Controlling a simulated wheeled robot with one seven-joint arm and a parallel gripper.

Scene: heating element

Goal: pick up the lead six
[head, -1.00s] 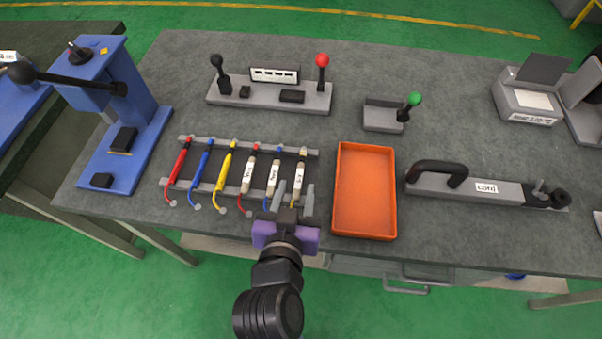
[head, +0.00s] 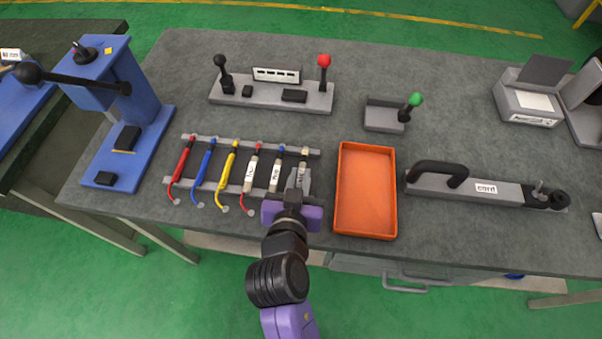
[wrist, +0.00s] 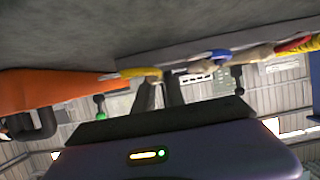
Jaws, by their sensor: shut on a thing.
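Several leads lie side by side across a grey rack (head: 228,186): red, blue and yellow ones at the left, then pale-sleeved ones with labels. The rightmost pale lead (head: 304,156), sixth in the row, has its upper end at the rack's back bar. My gripper (head: 299,178) is shut on this lead's lower part, and its fingers hide that part in the head view. In the wrist view my fingers (wrist: 166,93) stand together below a yellow piece (wrist: 140,72), which seems to belong to the lead. I cannot tell whether the lead is lifted off the rack.
An empty orange tray (head: 365,190) stands just right of the rack. A grey base with black and red levers (head: 272,92) is behind it. A blue lever press (head: 125,110) is at the left. A bar labelled "cord" (head: 486,188) lies right of the tray.

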